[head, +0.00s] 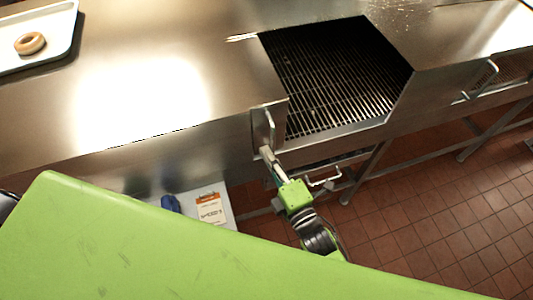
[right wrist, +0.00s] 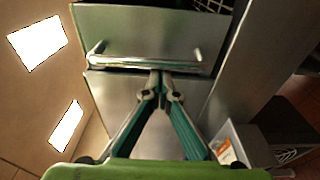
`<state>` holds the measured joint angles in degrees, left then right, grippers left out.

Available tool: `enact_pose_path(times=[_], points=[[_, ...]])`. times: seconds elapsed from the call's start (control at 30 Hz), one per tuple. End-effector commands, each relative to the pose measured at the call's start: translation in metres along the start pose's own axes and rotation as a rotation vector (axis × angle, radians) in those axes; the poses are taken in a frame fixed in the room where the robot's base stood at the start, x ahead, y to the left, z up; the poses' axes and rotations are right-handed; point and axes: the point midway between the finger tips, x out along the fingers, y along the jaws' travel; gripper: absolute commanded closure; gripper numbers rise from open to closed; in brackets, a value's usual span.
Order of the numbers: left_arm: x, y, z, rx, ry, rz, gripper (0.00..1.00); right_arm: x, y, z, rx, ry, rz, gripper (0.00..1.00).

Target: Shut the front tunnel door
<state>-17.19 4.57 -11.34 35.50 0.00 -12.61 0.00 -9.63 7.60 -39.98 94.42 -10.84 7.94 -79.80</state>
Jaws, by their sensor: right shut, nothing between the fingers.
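The front tunnel door (head: 258,132) is a steel panel at the left edge of the grated opening (head: 338,75). It stands out from the machine's front, leaving the opening uncovered. A bar handle (head: 270,126) is on its face. In the right wrist view the door panel (right wrist: 140,28) fills the upper middle, with its long handle (right wrist: 125,61) across its lower part. My right gripper (head: 265,151) is shut and empty, its tips close to the handle's lower end. In the right wrist view the tips (right wrist: 161,76) are just beside the handle; contact cannot be told. My left gripper is not in view.
A second handle (head: 481,80) is on the machine's front at the right. A tray (head: 62,43) with a doughnut (head: 30,43) lies on the steel top at upper left. An orange-and-white labelled item (head: 211,208) is low beneath the machine. Tiled floor (head: 440,210) is clear at the right.

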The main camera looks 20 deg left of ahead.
Motion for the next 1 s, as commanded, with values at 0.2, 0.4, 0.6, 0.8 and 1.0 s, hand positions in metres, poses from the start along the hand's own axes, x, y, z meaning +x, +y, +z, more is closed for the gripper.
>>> enact_pose_path(times=[0.2,0.4,0.6,0.8,1.0], points=[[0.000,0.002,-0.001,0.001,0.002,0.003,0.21,-0.002,0.000,0.013,-0.004,0.000,0.000,1.00],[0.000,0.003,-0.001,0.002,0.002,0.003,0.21,-0.007,0.000,0.054,-0.010,-0.001,-0.002,1.00],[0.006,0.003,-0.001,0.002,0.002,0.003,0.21,-0.017,-0.001,0.122,-0.013,-0.004,-0.001,1.00],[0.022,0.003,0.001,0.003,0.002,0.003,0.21,-0.027,-0.003,0.193,-0.012,-0.004,-0.001,1.00],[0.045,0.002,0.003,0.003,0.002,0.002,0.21,-0.036,-0.004,0.263,-0.010,-0.006,-0.001,1.00]])
